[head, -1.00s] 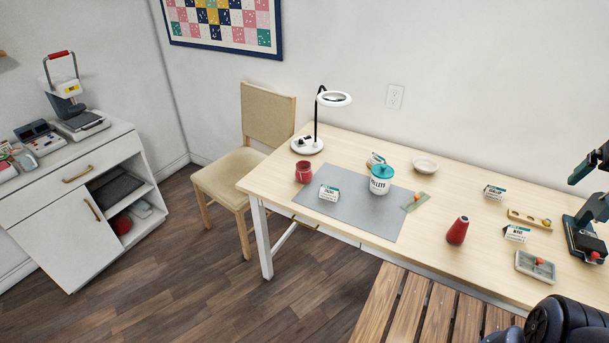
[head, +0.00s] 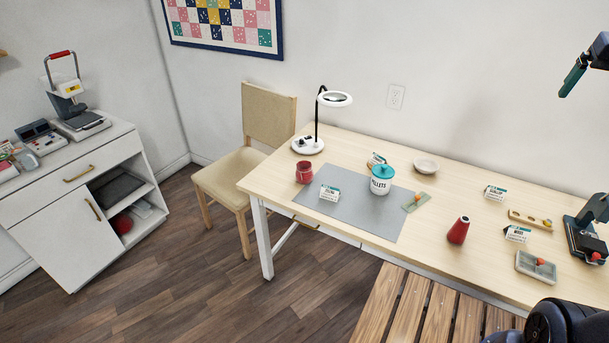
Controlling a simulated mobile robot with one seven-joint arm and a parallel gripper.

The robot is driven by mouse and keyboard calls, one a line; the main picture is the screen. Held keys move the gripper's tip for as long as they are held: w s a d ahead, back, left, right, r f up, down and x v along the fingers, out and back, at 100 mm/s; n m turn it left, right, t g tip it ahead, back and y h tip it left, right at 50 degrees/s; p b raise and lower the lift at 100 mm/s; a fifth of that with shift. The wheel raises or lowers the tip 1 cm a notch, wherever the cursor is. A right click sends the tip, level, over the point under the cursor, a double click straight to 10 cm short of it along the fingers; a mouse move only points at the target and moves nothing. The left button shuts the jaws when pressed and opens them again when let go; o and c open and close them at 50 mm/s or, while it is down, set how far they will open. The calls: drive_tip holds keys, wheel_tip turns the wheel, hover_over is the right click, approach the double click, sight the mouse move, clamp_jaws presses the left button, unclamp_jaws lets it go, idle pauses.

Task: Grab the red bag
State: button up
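I cannot make out for certain which thing is the red bag. A rounded red item (head: 121,223) lies on the lower shelf of the white cabinet at the left, partly shaded. A red tapered item (head: 458,230) with a pale top stands on the table, right of the grey mat. A small red jar (head: 304,172) stands at the table's left part. What looks like part of my gripper (head: 574,79), dark with a teal tip, shows at the upper right edge, far from the shelf and above the table. The rest is cut off, so its opening is hidden.
The light wood table (head: 350,148) holds a lamp (head: 308,146), a white canister with a teal lid (head: 381,180), small cards and trays. A chair (head: 240,165) stands between table and cabinet (head: 55,240). A slatted wooden bench (head: 410,305) is in front. The floor at lower left is clear.

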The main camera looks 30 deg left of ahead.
drive_tip(key=w+a+r+n+g, duration=0.1)
drive_tip(key=w+a+r, duration=0.1)
drive_tip(key=w+a, duration=0.65)
drive_tip(key=w+a+r+n, duration=0.2)
drive_tip(key=w+a, duration=0.2)
drive_tip(key=a, duration=1)
drive_tip(key=w+a+r+n+g, duration=0.1)
drive_tip(key=w+a+r, duration=0.1)
drive_tip(key=w+a, duration=0.65)
drive_tip(key=n+g, duration=0.2)
drive_tip(key=n, duration=0.2)
hover_over(305, 170)
drive_tip(key=w+a, duration=0.1)
drive_tip(key=w, duration=0.2)
wheel_tip(305, 170, down, 51)
drive_tip(key=f, duration=1)
drive_tip(key=shift+s+a, duration=0.2)
drive_tip(key=shift+a, duration=0.15)
drive_tip(key=c, duration=1)
